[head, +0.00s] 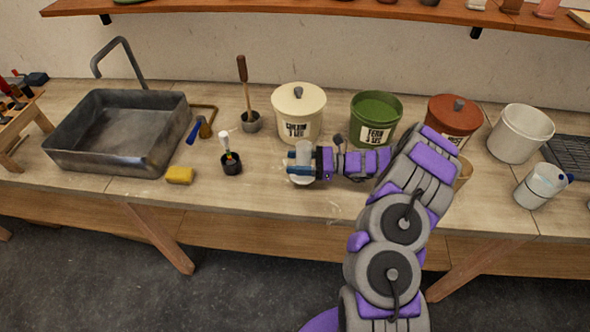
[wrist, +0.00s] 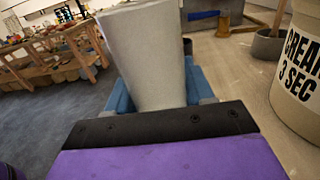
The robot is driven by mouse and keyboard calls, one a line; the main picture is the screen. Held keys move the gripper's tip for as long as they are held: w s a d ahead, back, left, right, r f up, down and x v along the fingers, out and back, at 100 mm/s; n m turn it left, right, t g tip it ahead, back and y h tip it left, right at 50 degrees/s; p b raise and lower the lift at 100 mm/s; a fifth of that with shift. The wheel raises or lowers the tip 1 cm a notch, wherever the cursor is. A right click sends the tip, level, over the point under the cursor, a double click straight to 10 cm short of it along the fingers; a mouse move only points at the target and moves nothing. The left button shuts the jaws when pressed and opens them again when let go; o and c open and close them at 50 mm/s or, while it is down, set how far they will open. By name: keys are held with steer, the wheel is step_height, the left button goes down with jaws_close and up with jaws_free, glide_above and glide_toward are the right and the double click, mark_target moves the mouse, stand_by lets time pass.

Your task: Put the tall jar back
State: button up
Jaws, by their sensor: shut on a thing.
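My gripper (head: 301,170) is shut on a pale grey, tapered jar, which appears to be the tall jar (head: 303,151). In the wrist view the tall jar (wrist: 152,55) stands up between the blue fingers, and its lower end is hidden behind my gripper's dark edge. In the head view it is just in front of the cream lidded pot (head: 299,113), over the front half of the bench. I cannot tell whether its base touches the bench.
A green pot (head: 375,118), a rust-red lidded pot (head: 455,117) and a white pot (head: 520,133) stand along the back. The front strip of bench (head: 260,192) is clear.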

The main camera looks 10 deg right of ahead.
steer(key=shift+w+a+f, duration=0.2)
steer(key=shift+w+a, duration=0.1)
steer(key=shift+a, duration=0.05)
steer(key=a+f, duration=0.1)
steer(key=a+f+b, duration=0.1)
steer(key=f, duration=0.1)
steer(key=shift+a+f, duration=0.15)
steer(key=shift+a, duration=0.05)
steer(key=shift+d, duration=0.6)
steer(key=o, duration=1)
steer(key=shift+d, duration=0.5)
steer(key=shift+o, duration=1.3)
steer(key=shift+a, duration=0.8)
steer(key=p+v, duration=0.1)
steer(key=v, duration=0.9)
steer(key=shift+d+p, duration=0.4)
steer(key=shift+s+d+r, duration=0.2)
steer(key=shift+s+d, duration=0.05)
steer(key=shift+d, duration=0.75)
steer(key=shift+d, duration=0.1)
steer(key=shift+s+a+f, duration=0.1)
steer(key=shift+a, duration=0.15)
